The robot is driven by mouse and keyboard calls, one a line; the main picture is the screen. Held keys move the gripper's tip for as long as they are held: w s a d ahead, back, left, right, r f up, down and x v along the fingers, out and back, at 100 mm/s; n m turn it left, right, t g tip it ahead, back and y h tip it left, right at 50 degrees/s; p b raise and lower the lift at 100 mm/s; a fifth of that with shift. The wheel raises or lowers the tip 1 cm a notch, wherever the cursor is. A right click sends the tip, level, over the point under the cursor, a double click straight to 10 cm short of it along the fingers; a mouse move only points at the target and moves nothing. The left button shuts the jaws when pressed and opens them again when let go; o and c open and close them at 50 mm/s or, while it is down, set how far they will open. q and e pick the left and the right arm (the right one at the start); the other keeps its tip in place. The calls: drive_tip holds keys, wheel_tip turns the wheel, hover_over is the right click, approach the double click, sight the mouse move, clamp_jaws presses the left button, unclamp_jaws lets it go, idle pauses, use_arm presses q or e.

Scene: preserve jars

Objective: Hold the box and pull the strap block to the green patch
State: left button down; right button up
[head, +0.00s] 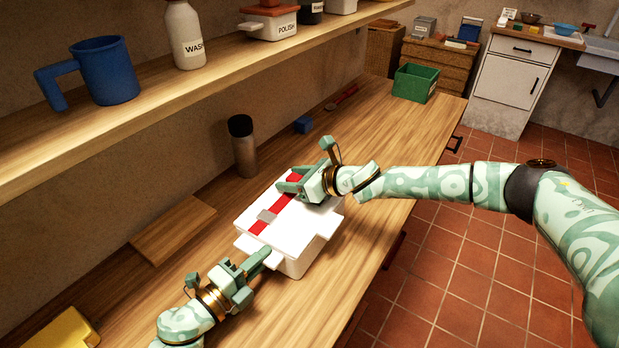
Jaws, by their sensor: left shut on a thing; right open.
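The white box (297,232) stands on the wooden counter, with a red strap (258,227) running across its lid. A small grey strap block (267,215) sits on the strap, towards its near end. My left gripper (262,258) is shut on the box's near side, at a white tab (246,243). My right gripper (286,186) is open over the far end of the strap, apart from the grey block. It hides that part of the lid. I cannot make out a green patch separate from the green gripper fingers.
A dark-capped flask (243,147) stands behind the box, and a wooden board (173,230) lies to the left. A blue block (303,125) and green crate (414,83) are farther back. The shelf (150,108) overhangs the counter's wall side.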

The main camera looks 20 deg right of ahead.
use_arm(q)
drive_tip(key=shift+f, duration=0.4)
use_arm(e)
drive_tip(key=v, duration=1)
drive_tip(key=shift+s+d, duration=0.2)
drive_tip(key=shift+s, duration=0.15)
use_arm(q)
drive_tip(key=c, duration=1.6)
unclamp_jaws()
drive_tip(key=shift+o, duration=1.1)
use_arm(e)
drive_tip(key=shift+w, duration=0.1)
use_arm(q)
drive_tip(key=shift+r, duration=0.15)
drive_tip(key=v, duration=0.7)
drive_tip(key=shift+a, duration=0.25)
